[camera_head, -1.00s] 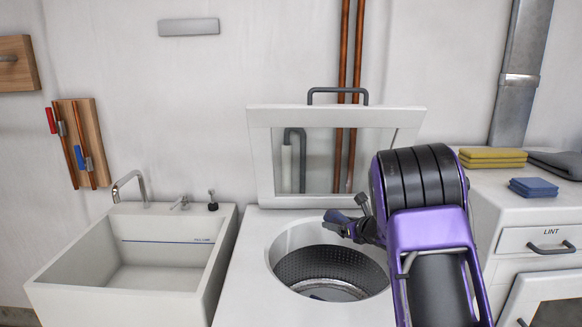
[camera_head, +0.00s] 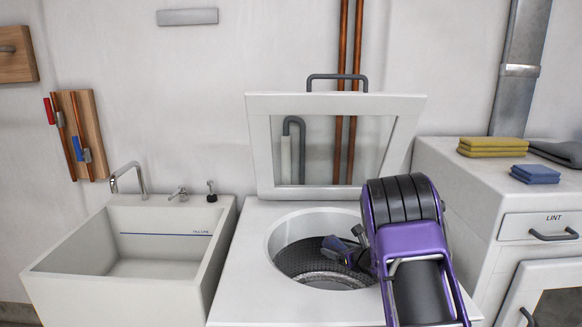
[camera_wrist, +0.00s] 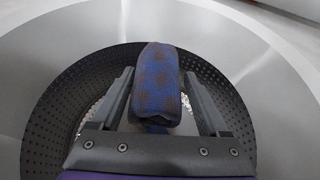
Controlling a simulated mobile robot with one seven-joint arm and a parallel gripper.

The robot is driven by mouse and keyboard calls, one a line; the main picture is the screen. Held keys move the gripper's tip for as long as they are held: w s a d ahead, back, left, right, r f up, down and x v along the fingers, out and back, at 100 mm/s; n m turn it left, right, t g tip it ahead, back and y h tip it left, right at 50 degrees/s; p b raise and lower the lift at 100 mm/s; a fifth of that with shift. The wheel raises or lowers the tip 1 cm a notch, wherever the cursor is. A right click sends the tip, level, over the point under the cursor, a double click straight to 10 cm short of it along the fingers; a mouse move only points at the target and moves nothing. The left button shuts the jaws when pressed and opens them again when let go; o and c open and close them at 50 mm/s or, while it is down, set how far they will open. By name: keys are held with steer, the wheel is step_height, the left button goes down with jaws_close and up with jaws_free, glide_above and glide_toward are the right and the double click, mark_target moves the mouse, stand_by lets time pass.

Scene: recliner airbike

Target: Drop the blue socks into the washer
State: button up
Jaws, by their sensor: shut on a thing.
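The washer (camera_head: 238,272) is a white top-loader with its framed lid (camera_head: 262,150) raised and a dark perforated drum (camera_head: 300,258) inside. My gripper (camera_head: 342,246) is in the drum opening, at its right side. In the wrist view my gripper (camera_wrist: 158,95) is shut on the blue socks (camera_wrist: 157,75), a rolled blue bundle with brownish spots held between the two fingers. The bundle shows small and dark in the head view (camera_head: 333,243). The perforated drum wall lies below and around it in the wrist view. The drum's floor is partly hidden by my gripper.
A white sink (camera_head: 60,262) with a tap stands left of the washer. The raised lid stands behind the opening.

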mark_target(338, 241)
steer(key=o, duration=1.2)
step_height(338, 241, up, 10)
steer(key=shift+p, duration=0.55)
